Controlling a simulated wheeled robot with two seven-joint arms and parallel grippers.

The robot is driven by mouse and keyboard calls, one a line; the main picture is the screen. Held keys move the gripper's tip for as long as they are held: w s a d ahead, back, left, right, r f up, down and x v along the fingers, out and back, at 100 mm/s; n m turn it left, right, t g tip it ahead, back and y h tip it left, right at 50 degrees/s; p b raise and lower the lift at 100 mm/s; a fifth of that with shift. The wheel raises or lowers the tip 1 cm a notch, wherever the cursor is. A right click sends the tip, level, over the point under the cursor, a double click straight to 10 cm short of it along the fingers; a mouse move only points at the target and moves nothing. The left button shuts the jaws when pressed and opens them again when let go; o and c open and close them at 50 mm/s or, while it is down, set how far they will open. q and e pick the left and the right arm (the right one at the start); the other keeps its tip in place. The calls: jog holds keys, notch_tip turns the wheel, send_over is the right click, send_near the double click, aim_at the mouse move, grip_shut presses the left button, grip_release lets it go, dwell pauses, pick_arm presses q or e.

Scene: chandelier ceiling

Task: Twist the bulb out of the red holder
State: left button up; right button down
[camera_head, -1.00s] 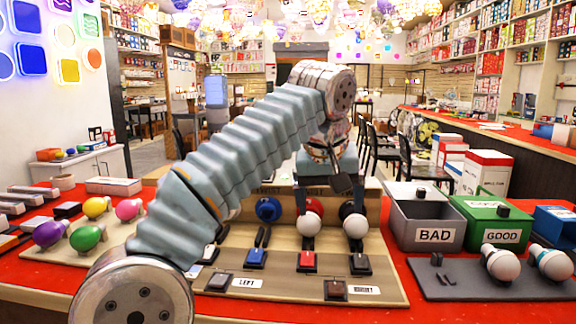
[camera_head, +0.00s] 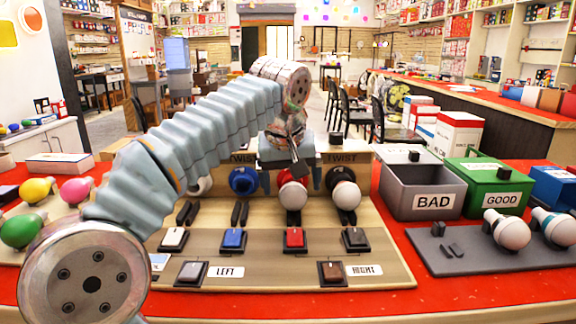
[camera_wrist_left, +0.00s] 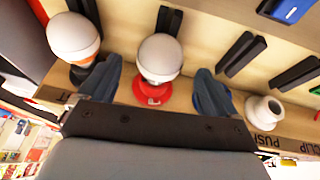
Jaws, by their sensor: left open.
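The red holder (camera_head: 290,176) is on the upright back panel of the board, with a white round bulb (camera_head: 292,195) in it. My left gripper (camera_head: 291,179) is at this holder, partly hiding it. In the left wrist view the gripper (camera_wrist_left: 156,88) is open, one finger on each side of the red holder (camera_wrist_left: 153,96) and the lower part of the bulb (camera_wrist_left: 160,56). Gaps show between both fingers and the bulb. My right gripper is out of view.
A black holder with another white bulb (camera_head: 346,195) is close on the right, and a blue holder (camera_head: 243,180) on the left. The BAD bin (camera_head: 434,201) and GOOD bin (camera_head: 502,199) stand right, behind a grey tray (camera_head: 455,262) with two bulbs.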

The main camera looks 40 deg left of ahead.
aim_at(292, 186)
pick_arm(q)
jog(key=shift+x, duration=2.1)
jog(key=c, duration=1.1)
